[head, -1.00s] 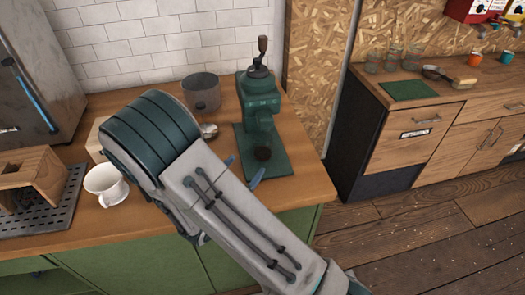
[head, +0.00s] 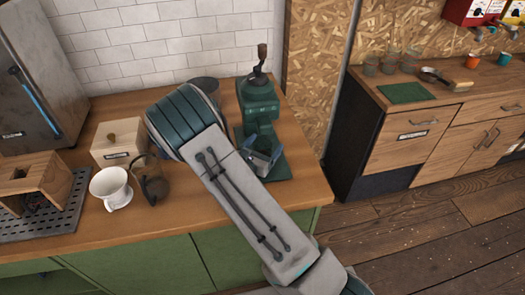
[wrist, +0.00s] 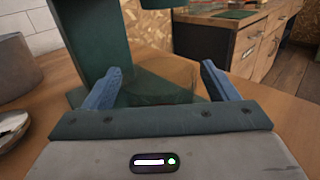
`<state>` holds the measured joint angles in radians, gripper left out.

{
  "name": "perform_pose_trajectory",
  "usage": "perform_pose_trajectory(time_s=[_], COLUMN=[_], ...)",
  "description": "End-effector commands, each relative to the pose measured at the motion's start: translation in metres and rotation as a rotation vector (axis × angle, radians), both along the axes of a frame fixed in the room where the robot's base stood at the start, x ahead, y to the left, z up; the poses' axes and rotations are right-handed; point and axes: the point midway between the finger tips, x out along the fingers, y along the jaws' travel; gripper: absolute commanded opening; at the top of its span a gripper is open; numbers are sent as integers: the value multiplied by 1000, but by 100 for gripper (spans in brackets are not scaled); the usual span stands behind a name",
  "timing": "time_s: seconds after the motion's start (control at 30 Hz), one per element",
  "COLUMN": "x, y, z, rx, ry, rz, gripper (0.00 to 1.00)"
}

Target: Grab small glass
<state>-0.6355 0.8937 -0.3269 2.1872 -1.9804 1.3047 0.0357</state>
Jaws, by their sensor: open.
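A small clear glass (wrist: 152,92) shows faintly in the wrist view, on the green base of the grinder (wrist: 90,40). In the head view the grinder (head: 259,105) stands at the right end of the counter, and my gripper covers most of the spot below its body. My gripper (head: 262,158) is open; in the wrist view its two blue fingers (wrist: 160,88) stand apart to either side of the glass. I cannot tell whether either finger touches it.
A grey pot (head: 205,84) stands behind my arm. A white cup (head: 110,188), a glass server (head: 152,182) and a wooden box (head: 117,143) are to the left. Several other glasses (head: 390,62) stand on the far counter (head: 450,92). The counter's front right corner (head: 310,190) is clear.

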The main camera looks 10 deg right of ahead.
Motion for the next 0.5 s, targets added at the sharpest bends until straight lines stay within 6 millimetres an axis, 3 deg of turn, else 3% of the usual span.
perform_pose_trajectory(time_s=[0.27, 0.43, 0.5], x=[3, 2, 2], y=[-2, -2, -2], z=[-1, -1, 0], rx=[0, 0, -1], ry=[0, 0, -1], rz=[0, 0, 0], gripper=[77, 30, 24])
